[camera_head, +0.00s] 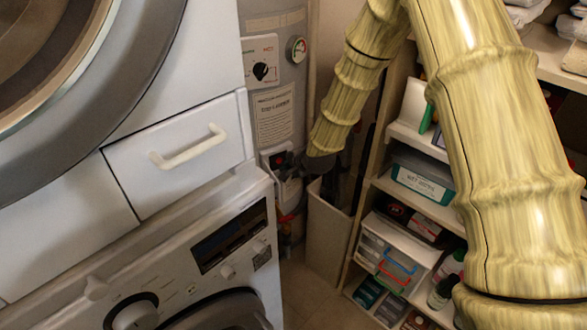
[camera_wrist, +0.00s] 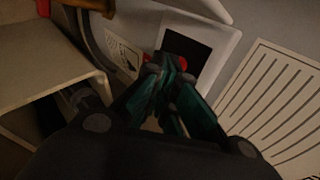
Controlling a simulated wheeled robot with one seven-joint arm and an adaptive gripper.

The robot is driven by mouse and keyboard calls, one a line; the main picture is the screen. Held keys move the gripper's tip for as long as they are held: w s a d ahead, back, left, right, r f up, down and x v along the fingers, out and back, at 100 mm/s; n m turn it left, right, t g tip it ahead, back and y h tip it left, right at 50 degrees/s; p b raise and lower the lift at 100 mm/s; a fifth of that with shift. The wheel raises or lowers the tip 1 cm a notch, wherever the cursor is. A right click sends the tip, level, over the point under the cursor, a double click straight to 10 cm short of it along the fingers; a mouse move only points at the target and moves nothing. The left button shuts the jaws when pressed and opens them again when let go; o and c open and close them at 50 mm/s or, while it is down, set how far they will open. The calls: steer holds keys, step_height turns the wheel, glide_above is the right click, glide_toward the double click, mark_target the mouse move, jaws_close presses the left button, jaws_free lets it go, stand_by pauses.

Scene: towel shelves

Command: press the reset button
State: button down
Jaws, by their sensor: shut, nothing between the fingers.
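The red reset button (camera_head: 279,159) sits in a dark window of a small white control box (camera_head: 267,154) on the grey water heater. In the wrist view, part of the red button (camera_wrist: 180,62) shows just behind my fingertips, at the lower edge of the dark window (camera_wrist: 187,48). My gripper (camera_head: 284,166) is shut and empty, with its tips right at the front of the box. In the wrist view its teal fingers (camera_wrist: 168,68) cover part of the button. I cannot tell whether the tips touch it.
A dial panel (camera_head: 261,61), a gauge (camera_head: 298,48) and a printed label (camera_head: 274,114) are on the heater above. A white washing machine (camera_head: 180,250) stands close on the left. A narrow pale bin (camera_head: 326,235) is below my gripper. A loaded shelf unit (camera_head: 440,212) stands on the right.

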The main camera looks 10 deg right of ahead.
mark_target(283, 159)
steer(key=shift+w+a, duration=0.2)
steer(key=shift+w, duration=0.5)
steer(key=shift+w+a+r, duration=0.1)
steer(key=shift+w+a, duration=0.05)
steer(key=shift+w, duration=0.3)
steer(key=shift+w+a+r, duration=0.1)
steer(key=shift+w, duration=0.3)
steer(key=shift+s+p, duration=0.35)
steer(key=shift+s, duration=0.15)
steer(key=s+d+f+v, duration=0.1)
steer(key=v, duration=1.1)
steer(key=shift+s+f, duration=0.25)
steer(key=shift+s, duration=0.15)
